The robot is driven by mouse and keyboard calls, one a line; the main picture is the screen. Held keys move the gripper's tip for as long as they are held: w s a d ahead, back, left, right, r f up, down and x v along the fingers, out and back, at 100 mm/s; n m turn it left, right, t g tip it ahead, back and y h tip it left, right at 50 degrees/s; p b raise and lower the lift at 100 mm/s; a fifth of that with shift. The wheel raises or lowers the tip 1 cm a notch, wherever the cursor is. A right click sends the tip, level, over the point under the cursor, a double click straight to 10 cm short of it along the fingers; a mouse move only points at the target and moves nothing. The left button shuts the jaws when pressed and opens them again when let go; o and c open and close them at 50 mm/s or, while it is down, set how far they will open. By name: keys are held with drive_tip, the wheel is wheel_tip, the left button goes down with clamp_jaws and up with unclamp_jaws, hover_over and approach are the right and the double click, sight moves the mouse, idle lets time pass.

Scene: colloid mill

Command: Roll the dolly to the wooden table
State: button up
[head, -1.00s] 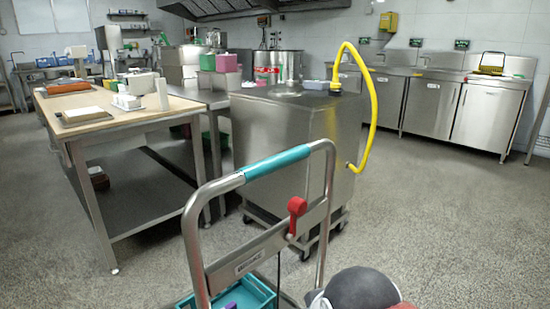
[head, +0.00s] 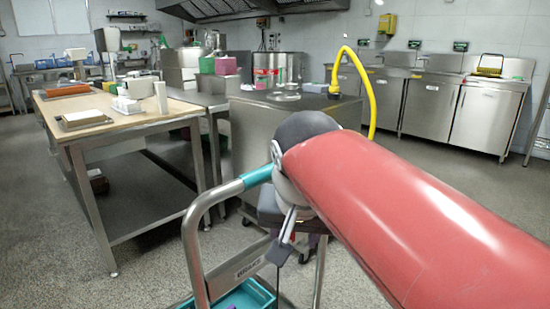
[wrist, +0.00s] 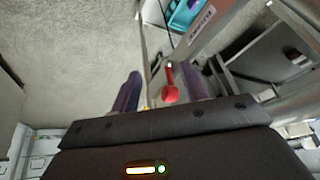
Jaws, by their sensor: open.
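The dolly (head: 190,240) stands in front of me, with a metal tube handle, a teal grip (head: 226,187) and a teal crate (head: 240,299) low down. In the wrist view, the red lever (wrist: 171,92) on its handle frame shows between the fingers of my gripper (wrist: 160,90). The gripper is open and not visibly closed on it. The wooden table (head: 185,104) stands ahead on the left, on metal legs.
A steel cabinet (head: 250,130) with a yellow hose (head: 369,85) stands just beyond the dolly, right of the table. Steel sink units (head: 430,105) line the back wall. Grey floor (head: 150,268) is clear at front left.

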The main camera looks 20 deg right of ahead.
drive_tip(key=w+a+r+m+h+p, duration=0.1)
drive_tip(key=w+a+r+m+h, duration=0.1)
drive_tip(key=w+r+m, duration=0.85)
drive_tip(key=w+d+f+n, duration=0.1)
drive_tip(key=w+d+f+n+b, duration=0.1)
drive_tip(key=w+f, duration=0.1)
drive_tip(key=shift+d+f+n+g, duration=0.15)
drive_tip(key=shift+d+n+g, duration=0.05)
drive_tip(key=shift+n+g, duration=0.2)
drive_tip(key=shift+c, duration=0.2)
clamp_jaws()
